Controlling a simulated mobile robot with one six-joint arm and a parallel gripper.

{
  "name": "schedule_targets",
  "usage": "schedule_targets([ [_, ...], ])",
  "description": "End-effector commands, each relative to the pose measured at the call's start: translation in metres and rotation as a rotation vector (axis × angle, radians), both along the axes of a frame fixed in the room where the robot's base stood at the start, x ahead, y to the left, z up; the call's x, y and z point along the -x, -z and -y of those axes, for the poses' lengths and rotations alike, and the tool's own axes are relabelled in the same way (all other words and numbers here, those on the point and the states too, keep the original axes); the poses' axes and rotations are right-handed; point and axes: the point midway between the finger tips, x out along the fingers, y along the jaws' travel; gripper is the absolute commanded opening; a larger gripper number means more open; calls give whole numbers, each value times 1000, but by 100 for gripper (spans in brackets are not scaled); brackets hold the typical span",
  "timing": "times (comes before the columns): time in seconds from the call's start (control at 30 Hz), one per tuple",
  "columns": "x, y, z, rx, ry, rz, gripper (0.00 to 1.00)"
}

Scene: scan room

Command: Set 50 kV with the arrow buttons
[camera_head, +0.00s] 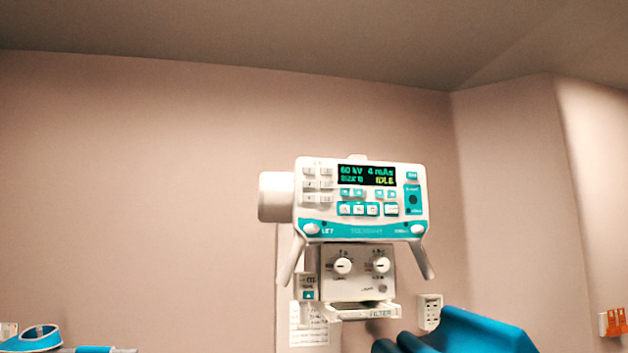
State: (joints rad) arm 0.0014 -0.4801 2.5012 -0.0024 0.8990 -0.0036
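The white and teal x-ray control panel (361,230) faces me on the tube head, right of the picture's middle. Its dark display (366,175) reads 60 kV and 4 mAs in green, with IDLE in yellow and a smaller line too small to read surely. Small teal buttons (351,193) sit in pairs under the display. They may be the arrow buttons, but their marks are too small to read. A row of larger teal and white buttons (358,209) lies below them. My gripper is not in view.
Two angled handles (291,261) hang from the panel's sides. Below is a collimator box with two knobs (343,266) and a tray marked FILTER (369,312). A blue padded shape (470,331) rises at the bottom right. The space in front of the panel looks clear.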

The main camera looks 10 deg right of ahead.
Motion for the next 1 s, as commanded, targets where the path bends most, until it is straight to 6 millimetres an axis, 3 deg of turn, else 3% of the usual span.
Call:
schedule_targets([
  [0.53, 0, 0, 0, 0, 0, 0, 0],
  [1.0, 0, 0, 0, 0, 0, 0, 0],
])
